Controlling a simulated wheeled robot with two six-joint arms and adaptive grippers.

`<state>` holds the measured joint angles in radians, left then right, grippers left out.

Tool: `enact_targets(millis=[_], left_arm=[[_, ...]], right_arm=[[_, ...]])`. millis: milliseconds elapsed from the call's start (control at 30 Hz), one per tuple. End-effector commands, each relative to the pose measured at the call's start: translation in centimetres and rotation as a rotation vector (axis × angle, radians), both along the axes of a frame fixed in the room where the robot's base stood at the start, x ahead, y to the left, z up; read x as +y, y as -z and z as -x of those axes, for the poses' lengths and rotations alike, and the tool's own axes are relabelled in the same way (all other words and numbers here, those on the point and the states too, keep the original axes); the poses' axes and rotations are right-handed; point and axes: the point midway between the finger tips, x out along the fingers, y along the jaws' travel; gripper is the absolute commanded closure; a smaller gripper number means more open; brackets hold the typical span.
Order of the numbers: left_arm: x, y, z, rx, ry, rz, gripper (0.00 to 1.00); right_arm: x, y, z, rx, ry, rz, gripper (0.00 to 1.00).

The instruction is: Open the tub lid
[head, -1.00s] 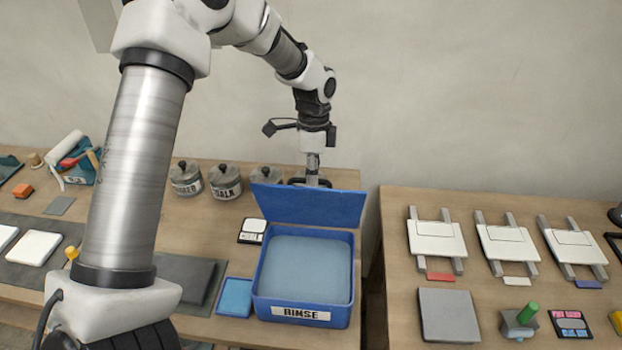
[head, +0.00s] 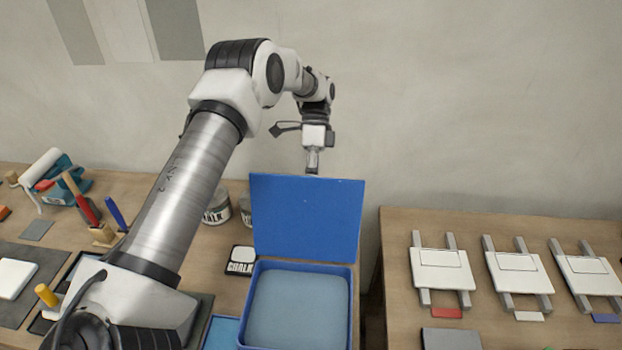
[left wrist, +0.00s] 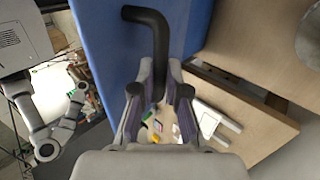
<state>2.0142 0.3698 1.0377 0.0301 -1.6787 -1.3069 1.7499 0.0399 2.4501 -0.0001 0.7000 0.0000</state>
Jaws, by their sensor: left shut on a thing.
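The blue tub (head: 352,308) stands near the right end of the left bench, with pale blue water (head: 298,308) showing inside. Its blue lid (head: 307,218) stands raised at the tub's back edge, close to upright. My left gripper (head: 312,168) is behind the lid, its fingertips partly hidden by the lid's top edge. In the left wrist view my left gripper (left wrist: 160,108) is shut on the bent black lid handle (left wrist: 152,22), beside the blue lid face (left wrist: 105,40). My right gripper does not show in the head view.
A chalk box (head: 241,260) and chalk jars (head: 217,208) are left of the tub. A gap separates this bench from the right bench (head: 390,250), which holds several white panels (head: 441,270) on grey rails. The plain wall is behind.

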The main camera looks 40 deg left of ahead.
Motion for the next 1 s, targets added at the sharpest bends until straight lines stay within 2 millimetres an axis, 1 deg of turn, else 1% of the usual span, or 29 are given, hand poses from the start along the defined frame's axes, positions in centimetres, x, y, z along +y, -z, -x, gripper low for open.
enact_targets(millis=[33, 367, 400, 433, 467, 1000], left_arm=[[0.03, 0.58, 0.07, 0.005, 0.001, -0.001, 1.0], [0.07, 0.68, 0.06, 0.006, 0.001, -0.002, 1.0], [0.07, 0.69, 0.06, 0.005, 0.0, -0.002, 0.76], [0.07, 0.68, 0.06, 0.006, 0.0, -0.002, 0.66], [0.07, 0.64, 0.05, 0.006, 0.0, -0.002, 0.61], [0.12, 0.14, -0.12, 0.002, 0.0, -0.001, 0.61]], right_arm=[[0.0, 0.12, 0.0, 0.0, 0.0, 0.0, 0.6], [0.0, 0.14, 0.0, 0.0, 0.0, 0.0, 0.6], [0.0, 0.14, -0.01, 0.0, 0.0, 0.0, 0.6], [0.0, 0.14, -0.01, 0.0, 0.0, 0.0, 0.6], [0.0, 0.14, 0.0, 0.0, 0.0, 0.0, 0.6], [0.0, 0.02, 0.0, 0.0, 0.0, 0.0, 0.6]])
